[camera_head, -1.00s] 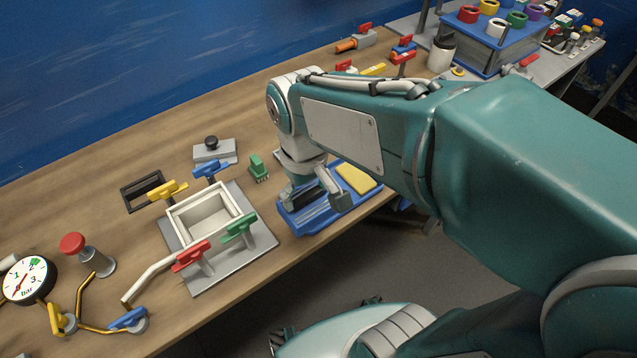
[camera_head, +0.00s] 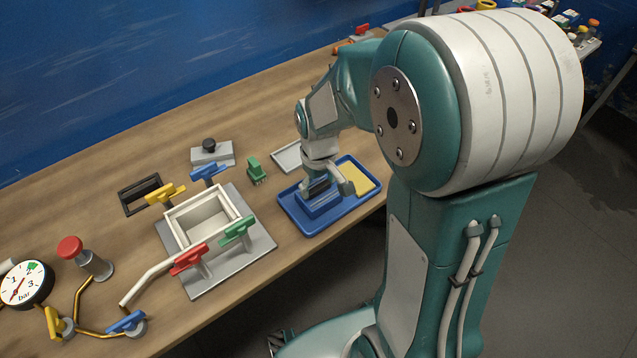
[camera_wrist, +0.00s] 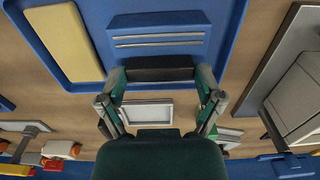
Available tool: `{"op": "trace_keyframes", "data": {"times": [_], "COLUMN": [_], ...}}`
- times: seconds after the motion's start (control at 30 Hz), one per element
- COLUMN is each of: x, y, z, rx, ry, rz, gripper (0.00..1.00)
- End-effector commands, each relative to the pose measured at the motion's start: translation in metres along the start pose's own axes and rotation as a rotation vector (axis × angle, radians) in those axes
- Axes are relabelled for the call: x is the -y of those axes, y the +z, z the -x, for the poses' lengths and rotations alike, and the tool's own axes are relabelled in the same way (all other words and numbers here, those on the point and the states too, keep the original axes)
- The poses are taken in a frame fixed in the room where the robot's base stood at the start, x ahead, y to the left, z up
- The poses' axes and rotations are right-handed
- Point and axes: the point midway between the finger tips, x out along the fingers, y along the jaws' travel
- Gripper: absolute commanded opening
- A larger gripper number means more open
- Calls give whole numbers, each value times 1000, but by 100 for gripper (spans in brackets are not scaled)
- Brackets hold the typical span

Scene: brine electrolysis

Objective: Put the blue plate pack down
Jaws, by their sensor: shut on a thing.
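The blue plate pack (camera_head: 320,205) is a blue block with pale ribs and a black grip. In the wrist view the pack (camera_wrist: 158,42) has its black grip (camera_wrist: 160,70) between my fingers. My gripper (camera_head: 325,184) is shut on that grip, and it also shows in the wrist view (camera_wrist: 160,78). The pack is within the outline of the blue tray (camera_head: 289,214), on its left side. I cannot tell whether its underside touches the tray floor. A yellow pad (camera_head: 357,178) lies in the tray's right part.
Left of the tray stands a white open-topped cell (camera_head: 181,227) on a grey plate, with yellow, blue, red and green clamps. A green connector (camera_head: 256,170) and a white-rimmed grey panel (camera_head: 287,157) lie behind. The table's front edge is close to the tray.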

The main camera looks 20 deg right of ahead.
Motion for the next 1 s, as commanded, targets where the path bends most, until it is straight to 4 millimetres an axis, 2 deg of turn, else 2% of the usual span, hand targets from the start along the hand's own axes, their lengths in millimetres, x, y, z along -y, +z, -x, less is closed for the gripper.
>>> {"op": "trace_keyframes", "data": {"times": [0.33,0.37,0.4,0.83,1.0], "x": [0,0,0,0,0], "y": [0,0,0,0,-1], "z": [-3,-3,-3,-1,21], "rx": [0,0,-1,-2,-7], "ry": [0,0,0,1,2], "rz": [0,0,0,0,0], "gripper": [25,94,100,100,100]}}
